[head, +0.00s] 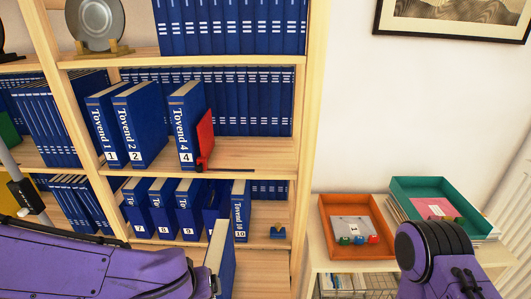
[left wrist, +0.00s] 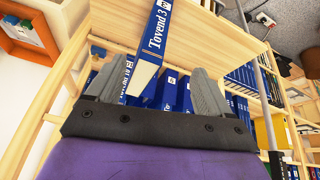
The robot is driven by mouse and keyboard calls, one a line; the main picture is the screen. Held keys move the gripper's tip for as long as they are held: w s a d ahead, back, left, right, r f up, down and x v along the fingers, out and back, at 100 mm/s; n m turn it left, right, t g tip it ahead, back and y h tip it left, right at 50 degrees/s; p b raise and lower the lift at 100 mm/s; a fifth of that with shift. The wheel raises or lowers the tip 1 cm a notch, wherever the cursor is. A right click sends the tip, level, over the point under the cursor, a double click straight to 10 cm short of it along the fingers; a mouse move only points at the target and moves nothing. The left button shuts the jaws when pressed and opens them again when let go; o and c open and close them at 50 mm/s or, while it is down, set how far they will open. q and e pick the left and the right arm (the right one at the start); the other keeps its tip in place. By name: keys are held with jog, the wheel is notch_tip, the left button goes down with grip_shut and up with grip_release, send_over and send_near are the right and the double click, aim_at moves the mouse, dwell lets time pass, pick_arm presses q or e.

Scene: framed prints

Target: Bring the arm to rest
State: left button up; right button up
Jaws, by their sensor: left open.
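My left arm (head: 100,265) reaches in from the left, low in the head view. In the left wrist view my left gripper (left wrist: 153,72) is open, its two grey fingers apart. The blue book Tovend 3 (left wrist: 158,28) shows between and beyond the fingers, its pale page edge towards me; I cannot tell whether a finger touches it. A blue book with pale pages (head: 226,262), likely the same one, stands upright by the end of my left arm in the head view. My right arm (head: 440,258) shows at the lower right; its gripper is out of view.
The wooden bookcase (head: 309,110) holds several blue volumes; Tovend 2 (head: 141,125) and Tovend 4 (head: 187,122) stand with a gap between them. A red bookend (head: 205,138) touches Tovend 4. An orange tray (head: 325,225) and a teal tray (head: 440,184) sit at the right. A framed print (head: 455,38) hangs above.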

pick_arm(q)
jog(key=w+a+f+n+t+y+b, duration=0.1)
jog(key=w+a+f+n+t+y, duration=0.1)
jog(key=w+a+f+n, duration=0.25)
jog(key=s+a+f+n+y+b, duration=0.15)
jog(key=a+f, duration=0.25)
jog(key=f, duration=0.4)
jog(key=s+a+f+n+b, duration=0.1)
jog(key=a+f+n+b, duration=0.15)
jog(key=f, duration=0.65)
jog(key=s+a+f+m+g+b, duration=0.2)
jog(key=s+f, duration=0.7)
jog(key=s+a+f+m+g+b, duration=0.1)
jog(key=s+a+f+m+b, duration=0.1)
jog(key=s+f, duration=0.7)
jog(key=shift+s+a+f+g+b, duration=0.2)
jog(key=shift+s+a+g+b, duration=0.2)
jog(key=shift+s+a+b, duration=0.3)
jog(key=shift+w+d, duration=0.1)
jog(key=shift+w, duration=0.05)
